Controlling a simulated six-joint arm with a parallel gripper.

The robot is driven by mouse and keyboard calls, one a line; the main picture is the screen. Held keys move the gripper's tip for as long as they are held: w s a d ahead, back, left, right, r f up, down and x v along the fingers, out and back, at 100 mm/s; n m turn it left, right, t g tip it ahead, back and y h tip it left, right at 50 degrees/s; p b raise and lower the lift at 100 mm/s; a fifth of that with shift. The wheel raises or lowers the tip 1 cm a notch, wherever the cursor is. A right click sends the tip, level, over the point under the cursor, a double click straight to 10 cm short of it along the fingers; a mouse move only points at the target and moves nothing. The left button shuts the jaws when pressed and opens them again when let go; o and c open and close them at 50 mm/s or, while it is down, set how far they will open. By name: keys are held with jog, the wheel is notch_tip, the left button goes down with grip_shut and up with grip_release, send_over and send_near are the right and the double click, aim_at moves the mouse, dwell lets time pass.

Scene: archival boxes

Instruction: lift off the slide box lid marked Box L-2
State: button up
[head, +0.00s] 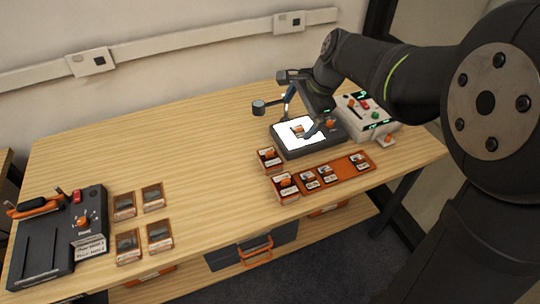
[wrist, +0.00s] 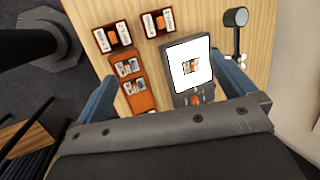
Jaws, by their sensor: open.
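Two slide boxes with white labels and orange lid knobs stand left of the light panel: a back one (head: 269,158) and a front one (head: 285,187). Both lids appear on. The wrist view also shows two knobbed boxes, one at the left (wrist: 113,38) and one at the right (wrist: 158,22). The labels are too small to read, so I cannot tell which is Box L-2. My gripper (head: 305,112) is open and empty above the light panel, apart from both boxes. Its spread fingers (wrist: 162,70) show in the wrist view.
The lit panel (head: 285,147) has a small slide on it. An orange tray (head: 338,176) with several small labelled pieces lies beside the boxes. A control box (head: 372,115) stands at the right. Several framed slides (head: 124,206) and a dark device (head: 50,255) are at the left. The table middle is clear.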

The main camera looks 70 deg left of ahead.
jog(key=shift+w+d+r, duration=0.1)
jog(key=shift+r, duration=0.2)
